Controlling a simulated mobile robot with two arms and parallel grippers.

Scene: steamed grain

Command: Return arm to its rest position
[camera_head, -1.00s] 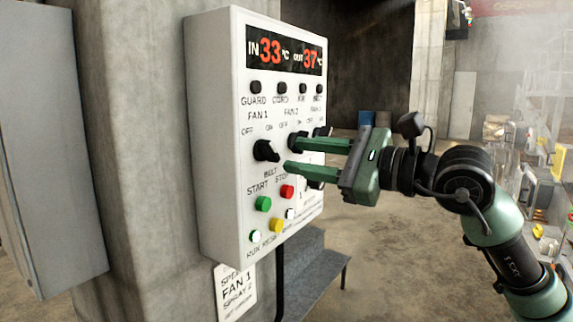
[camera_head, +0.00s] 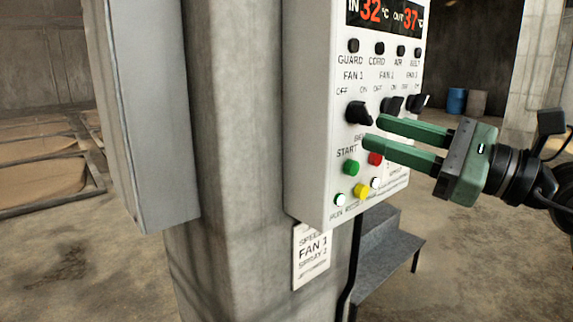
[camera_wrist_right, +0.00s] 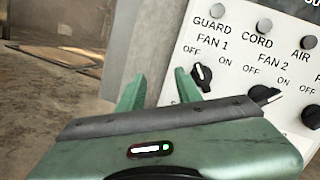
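My right gripper (camera_head: 373,132) is green and reaches in from the right, in front of the white control panel (camera_head: 313,110). Its two fingers are apart with nothing between them, and it also shows in the right wrist view (camera_wrist_right: 158,85). In the head view the fingertips overlap the area between the black FAN 1 knob (camera_head: 358,112) and the green START button (camera_head: 351,168); I cannot tell whether they touch the panel. In the right wrist view the FAN 1 knob (camera_wrist_right: 202,76) is just right of the right finger. My left gripper is not in view.
The panel is mounted on a concrete pillar (camera_head: 235,130), with a grey cabinet (camera_head: 155,110) on its left side. A hanging sign (camera_head: 311,256) and grey steps (camera_head: 385,250) are below. Grain beds (camera_head: 40,180) lie far left. Floor at right is open.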

